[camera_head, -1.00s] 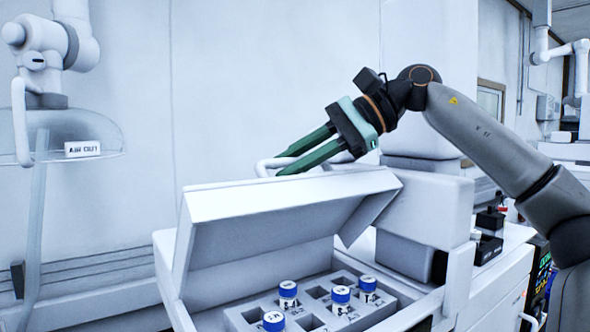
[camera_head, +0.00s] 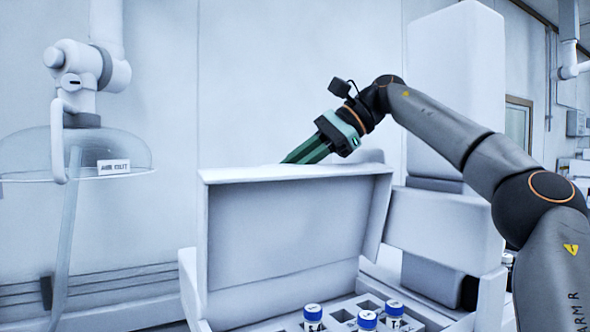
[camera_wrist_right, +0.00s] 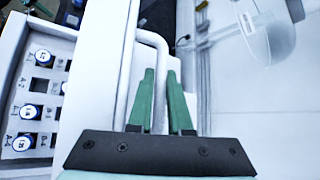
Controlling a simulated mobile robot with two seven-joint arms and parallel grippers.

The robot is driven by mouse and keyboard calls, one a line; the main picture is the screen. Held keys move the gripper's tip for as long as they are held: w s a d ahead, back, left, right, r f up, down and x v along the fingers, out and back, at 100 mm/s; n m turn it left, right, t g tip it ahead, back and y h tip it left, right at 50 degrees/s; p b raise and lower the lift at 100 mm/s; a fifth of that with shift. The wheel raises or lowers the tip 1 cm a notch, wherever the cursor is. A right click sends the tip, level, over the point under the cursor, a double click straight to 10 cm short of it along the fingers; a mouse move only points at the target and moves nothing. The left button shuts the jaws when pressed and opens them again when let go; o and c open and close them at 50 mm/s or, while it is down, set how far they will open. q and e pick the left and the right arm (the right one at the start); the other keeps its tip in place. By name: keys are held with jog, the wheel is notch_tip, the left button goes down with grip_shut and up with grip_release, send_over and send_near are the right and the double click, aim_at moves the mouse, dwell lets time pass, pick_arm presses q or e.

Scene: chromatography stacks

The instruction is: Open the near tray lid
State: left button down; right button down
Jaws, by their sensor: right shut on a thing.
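The near tray lid (camera_head: 285,235) is a white hinged panel, raised to nearly upright with its underside facing me. My right gripper (camera_head: 288,160) is behind the lid's top edge, with its green fingertips partly hidden by it. In the right wrist view the gripper (camera_wrist_right: 160,75) is shut on the lid's white bar handle (camera_wrist_right: 153,40), which runs between the fingers. The open tray (camera_head: 345,306) below holds several blue-capped vials (camera_head: 313,315); the tray also shows in the wrist view (camera_wrist_right: 50,73). My left gripper is not in view.
A white instrument housing (camera_head: 450,90) stands right of the lid. A clear dome (camera_head: 130,150) with a label hangs from a white jointed arm (camera_head: 85,70) at the left. The wall behind the lid is bare.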

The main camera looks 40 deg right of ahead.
jog(key=shift+w+d+g, duration=0.2)
jog(key=shift+w+g, duration=0.2)
jog(key=shift+w, duration=0.4)
jog(key=c, duration=1.1)
grip_release()
jog(key=shift+d, duration=0.1)
jog(key=shift+s, duration=0.2)
